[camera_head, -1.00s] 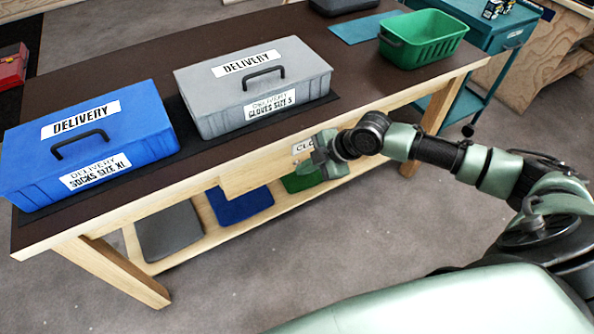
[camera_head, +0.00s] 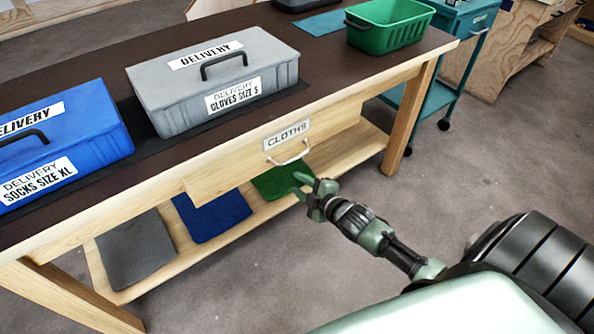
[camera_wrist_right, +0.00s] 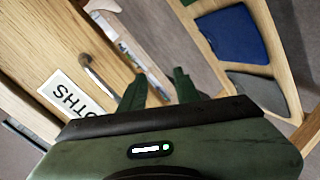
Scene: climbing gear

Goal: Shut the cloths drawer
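The cloths drawer (camera_head: 235,172) is a pale wooden front under the dark tabletop, with a CLOTHS label (camera_head: 286,134) and a metal handle (camera_head: 290,155). Its front looks close to the table's apron; I cannot tell whether a small gap remains. The drawer's inside is not visible. My right gripper (camera_head: 308,187) is open and empty, just below and in front of the handle, apart from it. In the right wrist view, the fingers (camera_wrist_right: 158,90) are spread, with the handle (camera_wrist_right: 100,82) and label (camera_wrist_right: 75,97) to their left. My left gripper is not in view.
A grey delivery box (camera_head: 212,80) and a blue one (camera_head: 55,140) stand on the table (camera_head: 130,60). A green basket (camera_head: 388,30) sits at its right end. Grey, blue and green cloth-like pieces lie on the lower shelf (camera_head: 175,266). A table leg (camera_head: 408,118) stands right of the drawer.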

